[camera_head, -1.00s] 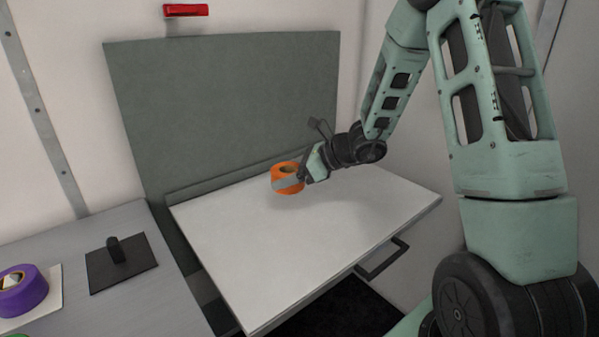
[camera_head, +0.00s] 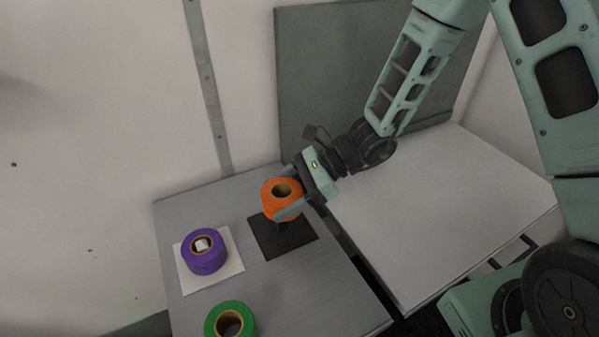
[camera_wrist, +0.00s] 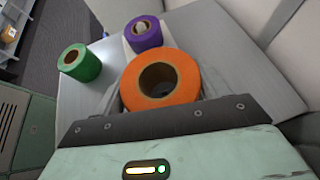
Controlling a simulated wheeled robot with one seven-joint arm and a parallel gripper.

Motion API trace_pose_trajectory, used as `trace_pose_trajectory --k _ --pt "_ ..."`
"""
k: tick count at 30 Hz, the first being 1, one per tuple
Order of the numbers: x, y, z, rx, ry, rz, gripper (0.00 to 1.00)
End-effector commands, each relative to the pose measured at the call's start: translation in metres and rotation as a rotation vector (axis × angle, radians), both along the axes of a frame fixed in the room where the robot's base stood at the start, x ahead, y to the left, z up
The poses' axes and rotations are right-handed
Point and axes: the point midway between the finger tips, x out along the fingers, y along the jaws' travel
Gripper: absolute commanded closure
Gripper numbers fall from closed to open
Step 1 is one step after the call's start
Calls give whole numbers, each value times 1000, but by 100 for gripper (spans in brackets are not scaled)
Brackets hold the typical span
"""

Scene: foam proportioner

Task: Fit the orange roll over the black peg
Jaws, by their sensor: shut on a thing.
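The orange roll (camera_head: 281,205) is held in my gripper (camera_head: 289,206), which is shut on it. It also fills the middle of the wrist view (camera_wrist: 160,85), with its hole facing up. In the head view the roll is above the black base plate (camera_head: 290,240) on the grey table. The black peg (camera_head: 282,227) shows only as a dark bit under the roll; the rest of it is hidden. I cannot tell whether the peg enters the roll's hole.
A purple roll (camera_head: 204,254) sits on a white plate (camera_head: 229,274) around a white peg, left of the black plate. A green roll (camera_head: 230,321) lies at the front of the grey table (camera_head: 300,303). The white table (camera_head: 425,215) to the right is clear.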

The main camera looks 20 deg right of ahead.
Motion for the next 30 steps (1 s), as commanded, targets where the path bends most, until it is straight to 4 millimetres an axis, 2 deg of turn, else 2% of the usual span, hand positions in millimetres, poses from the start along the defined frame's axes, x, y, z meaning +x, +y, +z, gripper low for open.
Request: trace_pose_trajectory --k 8,22,30 --pt "-4 5 -8 3 -2 17 52" --pt "-4 5 -52 3 -1 17 52" --pt "-4 4 -58 3 -2 16 52"
